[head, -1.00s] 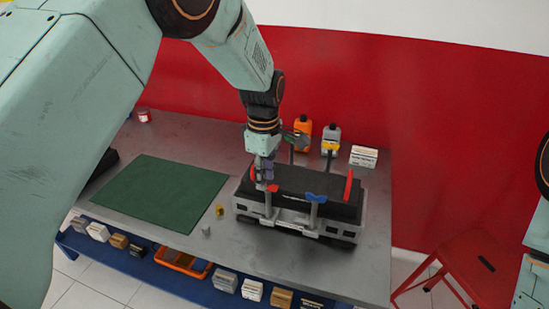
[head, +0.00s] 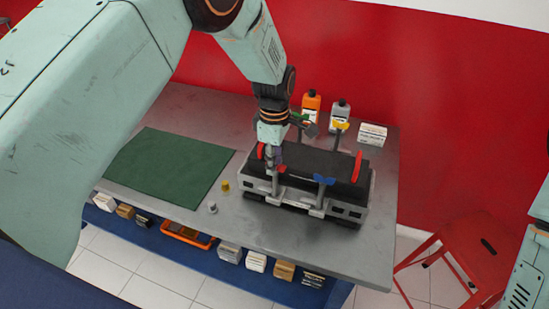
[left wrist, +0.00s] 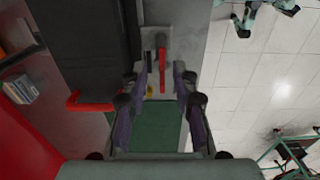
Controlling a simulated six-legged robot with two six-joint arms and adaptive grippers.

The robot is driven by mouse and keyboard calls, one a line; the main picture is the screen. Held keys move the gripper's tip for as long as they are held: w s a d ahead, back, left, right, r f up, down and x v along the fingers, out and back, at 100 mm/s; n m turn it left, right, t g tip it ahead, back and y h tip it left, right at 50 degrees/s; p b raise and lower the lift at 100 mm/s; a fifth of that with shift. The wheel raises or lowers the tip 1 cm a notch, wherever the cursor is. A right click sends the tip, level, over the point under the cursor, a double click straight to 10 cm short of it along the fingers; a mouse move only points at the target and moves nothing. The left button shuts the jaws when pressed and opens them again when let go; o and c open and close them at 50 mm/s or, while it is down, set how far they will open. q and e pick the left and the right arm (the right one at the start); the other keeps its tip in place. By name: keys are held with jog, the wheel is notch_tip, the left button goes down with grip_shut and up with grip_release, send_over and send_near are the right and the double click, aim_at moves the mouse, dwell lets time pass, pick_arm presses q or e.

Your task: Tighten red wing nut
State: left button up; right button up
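The red wing nut (head: 281,169) sits at the front left of a black and grey engine trainer (head: 345,210) on the bench. It also shows in the left wrist view as a red bar (left wrist: 163,78) between the fingers. My left gripper (head: 273,165) is at the wing nut in the head view and partly hides it. In the left wrist view the left gripper (left wrist: 161,82) is open, with a purple-padded finger on each side of the red bar and gaps visible. Whether it touches the nut is unclear. My right gripper is out of view.
A blue wing nut (head: 323,180), a yellow one (head: 341,126) and a green one (head: 297,115) stand at other places on the trainer. Red handles (head: 357,166) rise at its ends. Two bottles (head: 311,104) and a white box (head: 372,134) stand behind. A green mat (head: 170,172) lies left.

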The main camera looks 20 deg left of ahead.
pick_arm(q)
jog(key=shift+s+d+r, duration=0.25)
jog(key=shift+s+d, duration=0.1)
jog(key=shift+d, duration=0.05)
jog(key=shift+w+a+f, duration=0.25)
jog(key=shift+w+a, duration=0.05)
jog(key=shift+a, duration=0.1)
grip_shut()
jog(key=shift+s+d+r, duration=0.1)
jog(key=shift+s+d, duration=0.05)
jog(key=shift+d, duration=0.05)
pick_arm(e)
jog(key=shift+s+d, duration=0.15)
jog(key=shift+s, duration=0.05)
